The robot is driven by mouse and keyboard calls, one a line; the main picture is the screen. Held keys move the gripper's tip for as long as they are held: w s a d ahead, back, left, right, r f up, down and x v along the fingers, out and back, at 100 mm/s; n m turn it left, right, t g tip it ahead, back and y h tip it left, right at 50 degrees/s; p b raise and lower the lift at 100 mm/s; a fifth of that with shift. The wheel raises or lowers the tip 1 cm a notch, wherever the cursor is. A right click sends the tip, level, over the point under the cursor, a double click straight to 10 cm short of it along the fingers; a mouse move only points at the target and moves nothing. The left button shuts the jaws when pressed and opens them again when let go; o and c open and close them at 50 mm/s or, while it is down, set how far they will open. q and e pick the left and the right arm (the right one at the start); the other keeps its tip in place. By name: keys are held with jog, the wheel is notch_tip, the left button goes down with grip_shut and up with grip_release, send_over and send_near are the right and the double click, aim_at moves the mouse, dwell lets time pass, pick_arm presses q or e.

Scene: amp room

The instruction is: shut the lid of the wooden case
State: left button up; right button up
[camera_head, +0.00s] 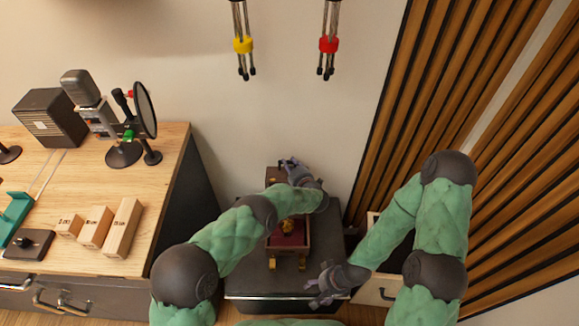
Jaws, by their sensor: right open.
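The wooden case (306,243) stands on a dark cabinet (332,240), its red-lined inside showing with something gold in it. Its brown lid (274,177) stands raised at the back. Gold-coloured feet or fittings show at the case's front. My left arm crosses over the case and hides part of it. My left gripper (287,163) is at the top of the raised lid; whether it touches the lid, and whether its fingers are apart, I cannot tell. My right gripper (318,292) is open and empty near the cabinet's front edge, in front of the case and to its right.
A wooden desk (165,165) on the left carries a microphone (82,88), a pop filter (146,108), a dark speaker box (50,117) and several wooden blocks (124,228). An open drawer (373,287) is at the right. Slatted panels (450,80) stand behind on the right.

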pick_arm(q)
jog(key=shift+w+a, duration=0.1)
jog(key=shift+w, duration=0.1)
grip_shut()
